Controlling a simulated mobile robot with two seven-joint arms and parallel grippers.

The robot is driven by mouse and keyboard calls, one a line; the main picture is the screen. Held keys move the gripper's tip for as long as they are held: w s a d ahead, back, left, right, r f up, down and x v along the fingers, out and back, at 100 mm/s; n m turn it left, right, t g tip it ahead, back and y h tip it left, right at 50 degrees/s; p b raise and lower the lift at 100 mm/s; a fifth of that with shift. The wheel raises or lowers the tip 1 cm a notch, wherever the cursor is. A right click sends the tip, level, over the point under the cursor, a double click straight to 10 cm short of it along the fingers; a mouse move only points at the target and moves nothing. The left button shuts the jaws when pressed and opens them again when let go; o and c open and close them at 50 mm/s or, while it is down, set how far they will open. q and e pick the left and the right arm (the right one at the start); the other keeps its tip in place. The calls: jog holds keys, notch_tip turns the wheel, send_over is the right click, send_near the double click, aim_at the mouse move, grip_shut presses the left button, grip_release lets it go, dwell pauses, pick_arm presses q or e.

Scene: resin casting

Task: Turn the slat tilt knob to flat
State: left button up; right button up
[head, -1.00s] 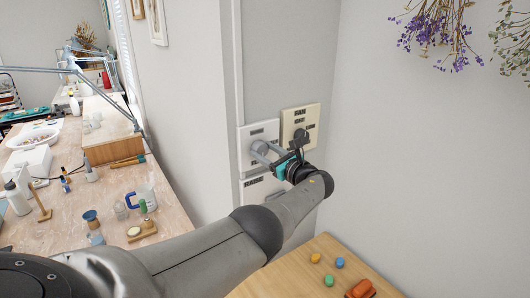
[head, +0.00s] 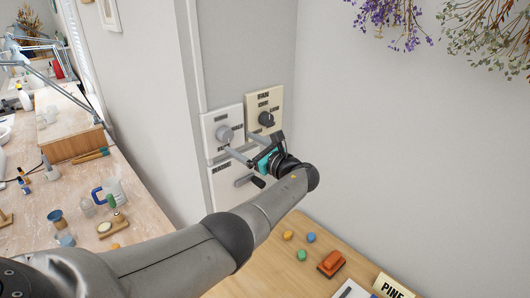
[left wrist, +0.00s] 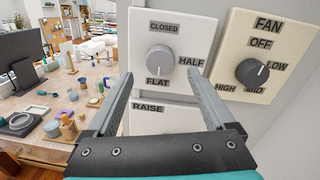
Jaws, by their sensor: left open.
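The slat tilt knob (head: 224,133) is a round grey dial on a white wall plate (left wrist: 196,28). In the left wrist view the knob (left wrist: 160,60) has labels CLOSED above, HALF to the right and FLAT below. Its pale pointer mark faces down, towards FLAT. My left gripper (head: 251,147) is open and empty, just off the plate and below and right of the knob in the head view. In the left wrist view its two fingers (left wrist: 157,76) reach towards the plate on either side, below the knob, and look clear of it. My right gripper is not in view.
A cream FAN plate with a dark knob (left wrist: 252,71) sits close on the right. Below is a white RAISE plate (head: 222,194) with a lever. A wooden table (head: 265,255) with small coloured pieces stands below, and a cluttered workbench (head: 135,180) at left.

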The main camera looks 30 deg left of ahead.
pick_arm(q)
jog(key=v, duration=0.9)
jog(key=shift+d, duration=0.2)
jog(key=shift+s, duration=0.1)
